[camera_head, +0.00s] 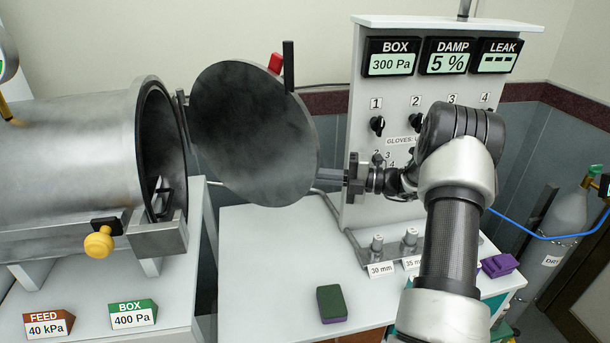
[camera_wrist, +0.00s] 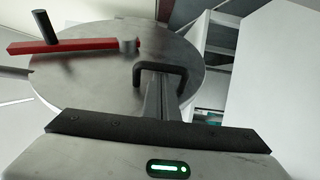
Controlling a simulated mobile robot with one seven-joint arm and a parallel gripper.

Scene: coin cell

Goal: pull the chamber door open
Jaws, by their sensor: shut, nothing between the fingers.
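The chamber door (camera_head: 253,135) is a round grey metal disc, swung well away from the mouth of the steel chamber (camera_head: 70,145) on its hinge side at the left. My gripper (camera_head: 328,176) is at the door's right edge, partly behind it. In the wrist view the outer face of the door (camera_wrist: 95,85) carries a black U-shaped handle (camera_wrist: 139,70) and a red lever (camera_wrist: 75,46) with a dark grip. My gripper's fingers (camera_wrist: 163,92) are shut and empty.
A panel (camera_head: 440,100) with displays and knobs stands behind my arm. The white bench (camera_head: 260,260) holds a green-and-purple block (camera_head: 332,303), small metal weights and a purple item (camera_head: 498,265). A yellow knob (camera_head: 98,243) sticks out below the chamber. The bench's left part is clear.

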